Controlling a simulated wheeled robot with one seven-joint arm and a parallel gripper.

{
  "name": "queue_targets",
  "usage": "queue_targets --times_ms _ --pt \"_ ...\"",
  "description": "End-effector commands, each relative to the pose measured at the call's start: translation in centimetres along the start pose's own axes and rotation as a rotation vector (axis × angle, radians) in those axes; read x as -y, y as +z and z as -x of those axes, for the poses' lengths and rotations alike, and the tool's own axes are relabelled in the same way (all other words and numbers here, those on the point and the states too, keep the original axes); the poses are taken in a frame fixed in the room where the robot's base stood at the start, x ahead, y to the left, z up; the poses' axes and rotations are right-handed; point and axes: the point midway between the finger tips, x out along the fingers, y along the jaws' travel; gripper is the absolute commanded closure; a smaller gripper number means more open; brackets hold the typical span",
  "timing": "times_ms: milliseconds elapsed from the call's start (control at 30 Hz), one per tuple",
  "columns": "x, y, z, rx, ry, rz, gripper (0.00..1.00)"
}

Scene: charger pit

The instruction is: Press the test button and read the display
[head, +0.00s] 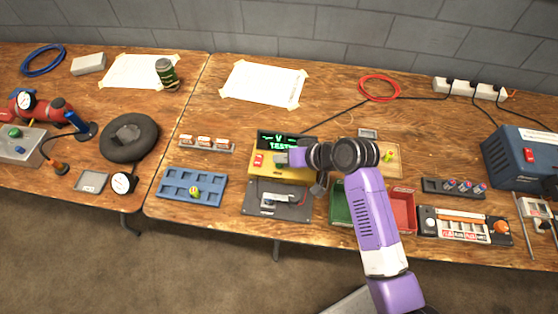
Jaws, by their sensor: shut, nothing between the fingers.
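My gripper (281,159) is shut and empty, in front of the panel just right of the red switch. The test button cannot be made out; the gripper and wrist cover the panel's middle and right. I cannot tell whether the fingertips touch it.
In front of the tester lies a dark grey plate (250,198) with a small device. A blue tray (170,190) is to the left. Green (340,207) and red (404,212) bins flank my forearm. A charger (462,226) lies right. The table behind is mostly clear around a taped paper (262,84).

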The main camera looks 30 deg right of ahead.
Motion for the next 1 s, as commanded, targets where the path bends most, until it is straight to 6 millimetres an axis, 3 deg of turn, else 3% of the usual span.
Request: queue_targets --times_ms 367,1000 --pt "0.1 -0.1 0.2 0.0 0.0 0.0 1.0" --pt "2.6 -2.7 3.6 0.0 0.0 0.0 1.0"
